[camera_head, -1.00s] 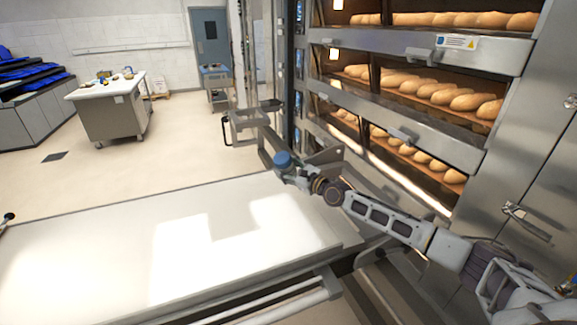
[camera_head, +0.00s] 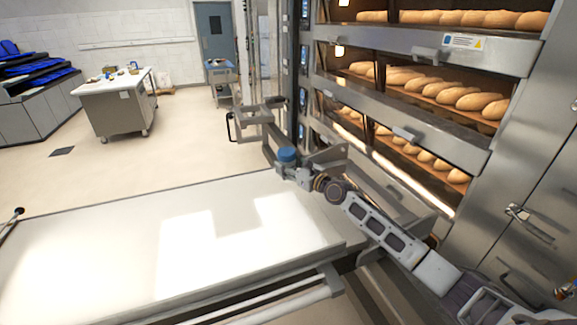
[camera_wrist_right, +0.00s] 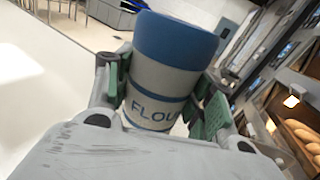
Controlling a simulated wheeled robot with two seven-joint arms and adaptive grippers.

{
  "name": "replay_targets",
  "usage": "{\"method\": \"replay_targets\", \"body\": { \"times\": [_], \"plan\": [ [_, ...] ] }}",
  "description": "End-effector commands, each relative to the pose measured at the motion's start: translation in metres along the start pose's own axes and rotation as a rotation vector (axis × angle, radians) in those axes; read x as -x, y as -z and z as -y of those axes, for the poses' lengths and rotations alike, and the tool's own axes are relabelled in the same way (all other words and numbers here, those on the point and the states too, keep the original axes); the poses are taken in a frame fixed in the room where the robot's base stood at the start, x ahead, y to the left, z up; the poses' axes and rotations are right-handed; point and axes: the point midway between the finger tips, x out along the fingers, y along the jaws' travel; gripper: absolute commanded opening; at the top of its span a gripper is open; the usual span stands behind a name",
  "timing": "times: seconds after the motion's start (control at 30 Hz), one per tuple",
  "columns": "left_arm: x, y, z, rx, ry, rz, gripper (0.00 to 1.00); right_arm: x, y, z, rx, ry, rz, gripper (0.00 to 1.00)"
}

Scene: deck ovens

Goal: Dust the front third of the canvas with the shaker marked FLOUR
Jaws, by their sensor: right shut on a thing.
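The shaker (camera_wrist_right: 172,72) has a blue top, a pale body and the word FLOUR on its side in the right wrist view. My right gripper (camera_wrist_right: 165,100) is shut on it, with green finger pads on both sides. In the head view the shaker's blue top (camera_head: 286,155) shows at the end of my right arm, and my right gripper (camera_head: 295,173) is over the far right corner of the canvas. The canvas (camera_head: 130,245) is a pale flat sheet on the loader in front of me, with bright light patches. My left gripper is not seen.
The deck oven (camera_head: 425,60) with several rows of loaves stands close on the right. A metal frame with handles (camera_head: 262,120) is beyond the canvas. A worktable (camera_head: 115,92) stands at the far left, with open floor between.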

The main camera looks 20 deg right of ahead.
Motion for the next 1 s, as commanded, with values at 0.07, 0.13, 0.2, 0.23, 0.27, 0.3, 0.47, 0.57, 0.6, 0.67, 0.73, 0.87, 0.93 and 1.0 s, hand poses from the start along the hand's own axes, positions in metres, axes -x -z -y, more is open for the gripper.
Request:
{"method": "replay_targets", "body": {
  "times": [0.07, 0.13, 0.2, 0.23, 0.27, 0.3, 0.47, 0.57, 0.6, 0.67, 0.73, 0.87, 0.93, 1.0],
  "plan": [
    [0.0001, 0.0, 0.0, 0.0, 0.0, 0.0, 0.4, -0.0007, -0.003, -0.003, -0.034, -0.002, 0.003, 0.23],
    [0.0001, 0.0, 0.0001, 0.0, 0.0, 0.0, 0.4, -0.0008, -0.0043, -0.0041, -0.058, -0.002, 0.004, 0.23],
    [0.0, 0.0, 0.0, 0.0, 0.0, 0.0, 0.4, -0.0005, -0.0048, -0.0045, -0.078, -0.002, 0.003, 0.23],
    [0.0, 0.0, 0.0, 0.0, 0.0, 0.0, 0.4, -0.0004, -0.005, -0.0046, -0.086, -0.001, 0.003, 0.23],
    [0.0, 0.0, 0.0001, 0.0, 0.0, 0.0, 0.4, -0.0004, -0.0052, -0.0049, -0.092, -0.001, 0.003, 0.23],
    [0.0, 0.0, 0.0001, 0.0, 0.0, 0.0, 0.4, -0.0004, -0.0053, -0.0052, -0.098, -0.001, 0.002, 0.23],
    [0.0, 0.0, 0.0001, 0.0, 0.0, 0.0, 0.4, -0.0001, -0.0058, -0.0049, -0.111, 0.0, 0.001, 0.23],
    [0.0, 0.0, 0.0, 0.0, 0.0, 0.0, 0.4, -0.0001, -0.0059, -0.0049, -0.112, -0.001, 0.001, 0.23],
    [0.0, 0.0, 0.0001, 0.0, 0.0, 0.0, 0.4, -0.0001, -0.0059, -0.0049, -0.112, -0.001, 0.001, 0.23],
    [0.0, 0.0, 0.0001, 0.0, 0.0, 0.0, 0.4, -0.0001, -0.0059, -0.0049, -0.111, -0.001, 0.001, 0.23],
    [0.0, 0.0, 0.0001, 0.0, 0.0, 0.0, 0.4, -0.0002, -0.0059, -0.0049, -0.111, -0.001, 0.001, 0.23],
    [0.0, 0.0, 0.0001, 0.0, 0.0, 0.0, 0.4, -0.0002, -0.0059, -0.005, -0.111, -0.001, 0.001, 0.23],
    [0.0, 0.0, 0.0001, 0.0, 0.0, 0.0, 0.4, -0.0002, -0.006, -0.0049, -0.111, -0.001, 0.001, 0.23],
    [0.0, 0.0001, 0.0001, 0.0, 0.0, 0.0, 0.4, -0.0002, -0.006, -0.005, -0.111, -0.001, 0.001, 0.23]
  ]
}}
